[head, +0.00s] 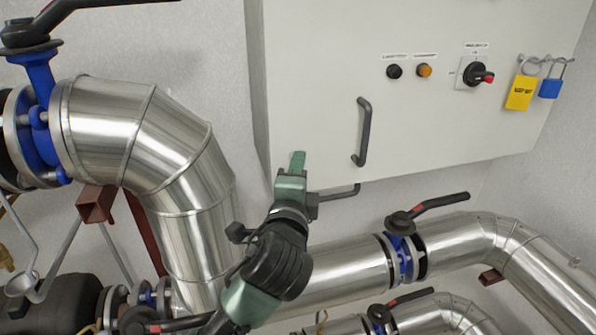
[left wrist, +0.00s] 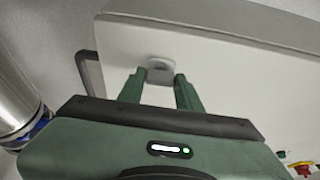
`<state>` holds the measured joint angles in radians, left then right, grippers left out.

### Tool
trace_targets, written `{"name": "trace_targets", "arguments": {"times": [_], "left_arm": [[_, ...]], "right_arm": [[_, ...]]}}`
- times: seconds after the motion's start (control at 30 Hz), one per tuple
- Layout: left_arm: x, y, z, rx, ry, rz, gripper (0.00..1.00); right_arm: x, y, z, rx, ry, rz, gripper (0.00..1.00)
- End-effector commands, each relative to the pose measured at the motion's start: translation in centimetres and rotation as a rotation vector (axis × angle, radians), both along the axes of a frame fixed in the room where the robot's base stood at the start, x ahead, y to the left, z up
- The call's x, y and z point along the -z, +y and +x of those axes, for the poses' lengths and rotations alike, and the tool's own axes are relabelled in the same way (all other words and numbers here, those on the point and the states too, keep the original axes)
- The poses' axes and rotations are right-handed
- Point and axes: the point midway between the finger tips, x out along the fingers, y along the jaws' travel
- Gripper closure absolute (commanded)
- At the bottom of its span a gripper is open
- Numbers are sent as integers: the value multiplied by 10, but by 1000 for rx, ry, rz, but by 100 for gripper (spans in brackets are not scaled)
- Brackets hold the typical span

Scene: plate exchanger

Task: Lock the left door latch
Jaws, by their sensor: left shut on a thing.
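The door (head: 310,90) is the white front of a wall cabinet with a black vertical handle (head: 363,132). My left gripper (head: 297,163) is at the door's lower left part, left of the handle. In the left wrist view my left gripper's fingers (left wrist: 160,90) stand on either side of a small grey latch (left wrist: 159,73) on the white panel, and the gripper is shut on it. In the head view the gripper hides the latch. I cannot tell the latch's exact angle. My right gripper is not in view.
Right of the handle are a black button (head: 394,72), an orange lamp (head: 424,70) and a rotary switch (head: 475,74). A yellow tag (head: 520,92) and a blue padlock (head: 550,88) hang farther right. Silver pipes (head: 160,140) with valve levers (head: 440,203) crowd the left and below.

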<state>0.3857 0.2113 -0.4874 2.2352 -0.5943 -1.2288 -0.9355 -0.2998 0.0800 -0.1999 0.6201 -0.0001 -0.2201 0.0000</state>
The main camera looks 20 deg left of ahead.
Motion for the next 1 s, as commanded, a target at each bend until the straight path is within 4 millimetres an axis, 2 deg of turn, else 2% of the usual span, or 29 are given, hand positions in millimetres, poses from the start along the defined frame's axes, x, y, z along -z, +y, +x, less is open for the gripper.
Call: {"name": "trace_targets", "arguments": {"times": [0.07, 0.1, 0.17, 0.53, 0.9, 1.0], "left_arm": [[0, 0, 0, -1, 1, 3, 100], [0, 0, 0, -1, 1, 3, 57], [0, 0, 0, 0, 1, 3, 44], [1, -1, -4, 1, -1, 1, 44], [2, -13, -60, 2, -1, -1, 44], [2, -15, -71, 1, 0, 0, 44]], "right_arm": [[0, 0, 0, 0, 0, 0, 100], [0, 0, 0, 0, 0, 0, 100], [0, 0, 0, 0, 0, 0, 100], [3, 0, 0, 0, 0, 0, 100], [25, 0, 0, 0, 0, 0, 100], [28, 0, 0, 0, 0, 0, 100]]}}
